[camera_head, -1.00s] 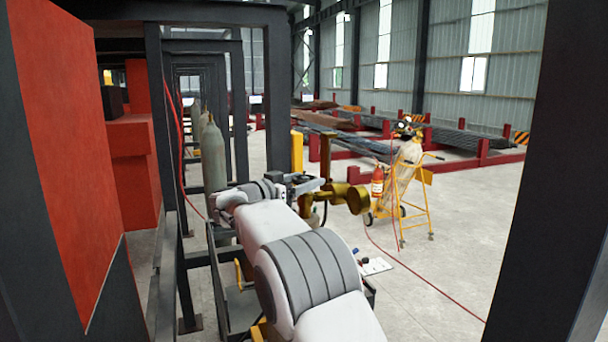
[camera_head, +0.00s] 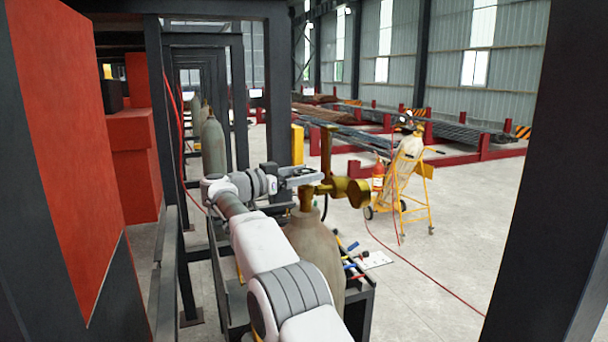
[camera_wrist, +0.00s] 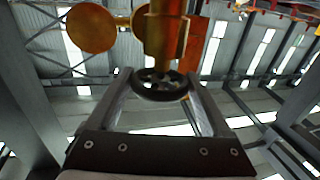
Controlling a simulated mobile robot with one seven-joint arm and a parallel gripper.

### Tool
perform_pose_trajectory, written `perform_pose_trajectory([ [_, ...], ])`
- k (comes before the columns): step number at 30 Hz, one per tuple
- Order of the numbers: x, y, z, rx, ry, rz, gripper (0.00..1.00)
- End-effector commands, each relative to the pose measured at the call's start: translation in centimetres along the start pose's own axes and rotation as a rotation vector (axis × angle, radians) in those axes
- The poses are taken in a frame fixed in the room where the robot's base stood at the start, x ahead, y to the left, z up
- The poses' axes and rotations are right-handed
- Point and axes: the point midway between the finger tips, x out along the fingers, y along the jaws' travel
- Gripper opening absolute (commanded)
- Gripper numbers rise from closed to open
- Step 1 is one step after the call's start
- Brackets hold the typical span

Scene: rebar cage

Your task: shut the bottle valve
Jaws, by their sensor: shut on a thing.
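The grey gas bottle (camera_head: 318,250) stands upright beyond my arm, partly hidden by it. A brass valve assembly (camera_head: 352,190) with a round gauge body and an upright stem sits on its top. In the wrist view, the brass body (camera_wrist: 165,35) hangs above a dark round handwheel (camera_wrist: 160,92). My gripper (camera_wrist: 158,78) has one finger on each side of this handwheel and is shut on it. In the head view, my gripper (camera_head: 305,178) reaches the valve from the left; the handwheel cannot be made out there.
A dark rack or bench (camera_head: 358,300) with small tools stands around the bottle. A yellow trolley (camera_head: 412,185) with another bottle and a red extinguisher stands to the right. A dark post (camera_head: 545,160) and a red panel (camera_head: 65,150) flank the view. Open floor lies at right.

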Motion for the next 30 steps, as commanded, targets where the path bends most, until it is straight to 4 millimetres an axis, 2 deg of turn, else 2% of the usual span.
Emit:
perform_pose_trajectory([
  [1, 0.0, 0.0, -0.7, 0.008, 0.008, -0.004, 0.28],
  [8, 0.0, 0.0, -0.7, 0.008, 0.008, -0.003, 0.28],
  [9, 0.0, 0.0, -0.7, 0.008, 0.009, -0.003, 0.85],
  [12, 0.0, 0.0, -0.6, 0.007, 0.007, -0.002, 1.0],
  [19, -0.1, 0.0, -0.2, 0.004, 0.003, -0.001, 1.0],
  [22, -0.7, 0.0, -0.1, 0.003, 0.002, -0.002, 1.0],
  [26, -2.6, -0.1, 0.0, 0.003, 0.002, -0.004, 1.0],
  [30, -6.0, -0.1, 0.0, 0.004, 0.002, -0.005, 1.0],
])
